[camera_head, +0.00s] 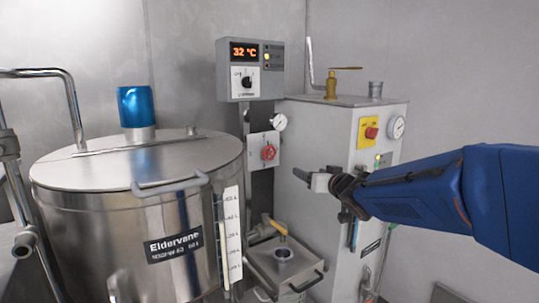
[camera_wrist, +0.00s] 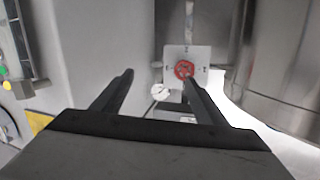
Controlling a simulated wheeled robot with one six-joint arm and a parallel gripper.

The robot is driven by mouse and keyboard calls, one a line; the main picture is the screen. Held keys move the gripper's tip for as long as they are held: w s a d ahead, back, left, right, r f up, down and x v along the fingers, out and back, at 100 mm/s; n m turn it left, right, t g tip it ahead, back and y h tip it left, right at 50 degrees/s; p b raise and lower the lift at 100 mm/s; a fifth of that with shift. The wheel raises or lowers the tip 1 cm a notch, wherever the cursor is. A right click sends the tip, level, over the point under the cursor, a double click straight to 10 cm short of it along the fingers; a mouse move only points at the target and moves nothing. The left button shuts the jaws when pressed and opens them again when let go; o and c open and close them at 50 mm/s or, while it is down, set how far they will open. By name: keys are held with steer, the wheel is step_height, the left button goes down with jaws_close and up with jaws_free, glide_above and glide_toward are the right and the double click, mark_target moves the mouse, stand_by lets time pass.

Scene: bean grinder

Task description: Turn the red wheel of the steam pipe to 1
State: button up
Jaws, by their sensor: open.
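The red wheel (camera_head: 269,152) sits on a light square plate (camera_head: 258,141) on the steam pipe, between the steel kettle and the grey cabinet. My gripper (camera_head: 313,180) is to the right of the wheel and lower in the head view, apart from it. In the wrist view the red wheel (camera_wrist: 184,69) lies beyond the fingers, near the tip of the right-hand finger. My gripper (camera_wrist: 157,78) is open, with nothing between its fingers. The markings on the plate are too small to read.
A steel kettle (camera_head: 115,215) with a lid handle stands left. A grey cabinet (camera_head: 335,140) stands right, close to my arm. A control box (camera_head: 250,70) reading 32 °C hangs above the wheel. A round gauge (camera_head: 280,122) is just above right. A yellow-handled tap (camera_head: 277,226) is below.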

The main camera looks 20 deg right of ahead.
steer(key=w+a+r+n+y, duration=0.1)
steer(key=w+a+y, duration=0.1)
steer(key=w+y, duration=0.15)
steer(key=y, duration=0.2)
glide_toward(270, 154)
steer(key=shift+n+t+h, duration=0.25)
steer(key=shift+n+t, duration=0.15)
steer(key=x, duration=1)
steer(key=shift+w+a+f, duration=0.15)
steer(key=shift+w+a, duration=0.05)
steer(key=shift+a, duration=0.05)
steer(key=shift+c, duration=0.6)
steer(key=c, duration=0.9)
